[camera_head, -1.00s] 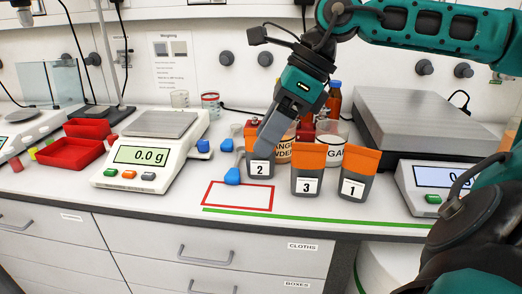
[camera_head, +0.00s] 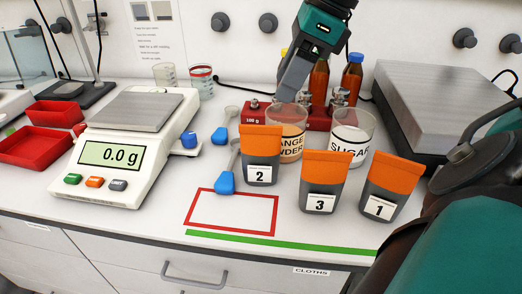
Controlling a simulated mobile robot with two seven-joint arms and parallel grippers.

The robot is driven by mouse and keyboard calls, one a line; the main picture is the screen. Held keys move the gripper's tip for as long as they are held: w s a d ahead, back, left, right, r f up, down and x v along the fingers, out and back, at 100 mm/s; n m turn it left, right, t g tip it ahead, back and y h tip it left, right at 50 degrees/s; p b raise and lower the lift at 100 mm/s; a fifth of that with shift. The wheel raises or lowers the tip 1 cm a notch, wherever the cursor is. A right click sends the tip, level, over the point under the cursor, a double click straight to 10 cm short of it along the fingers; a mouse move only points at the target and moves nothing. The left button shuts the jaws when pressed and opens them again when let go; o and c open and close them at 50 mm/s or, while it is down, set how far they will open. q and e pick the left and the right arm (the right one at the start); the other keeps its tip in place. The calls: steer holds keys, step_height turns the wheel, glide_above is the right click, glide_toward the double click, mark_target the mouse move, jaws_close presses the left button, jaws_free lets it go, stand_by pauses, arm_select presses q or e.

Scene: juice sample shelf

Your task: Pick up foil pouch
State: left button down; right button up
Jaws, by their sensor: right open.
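Three foil pouches with orange tops and grey bodies stand at the front of the bench: pouch 2 (camera_head: 259,155), pouch 3 (camera_head: 322,183) and pouch 1 (camera_head: 391,188). All stand upright and apart from any gripper. My right gripper (camera_head: 287,97) points downward above and behind pouch 2, in front of the red weight block in the picture. It is open, though its fingers look edge-on and the gap is hidden. It holds nothing that I can see. My left gripper is not in view.
Glasses of orange powder (camera_head: 291,143) and sugar (camera_head: 349,142) stand behind the pouches, near a red weight block (camera_head: 256,114). Blue-handled scoops (camera_head: 225,182) lie left of pouch 2. A balance (camera_head: 122,158) stands left. The red-outlined rectangle (camera_head: 232,232) is empty.

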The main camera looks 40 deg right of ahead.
mark_target(256, 135)
steer(key=x, duration=0.6)
steer(key=shift+a+f, duration=0.2)
steer(key=shift+f, duration=0.1)
steer(key=shift+b+x, duration=0.6)
steer(key=shift+x, duration=2.3)
steer(key=shift+w+a+r, duration=0.1)
steer(key=shift+w+a, duration=0.05)
steer(key=shift+a, duration=0.05)
steer(key=shift+c, duration=0.5)
jaws_close()
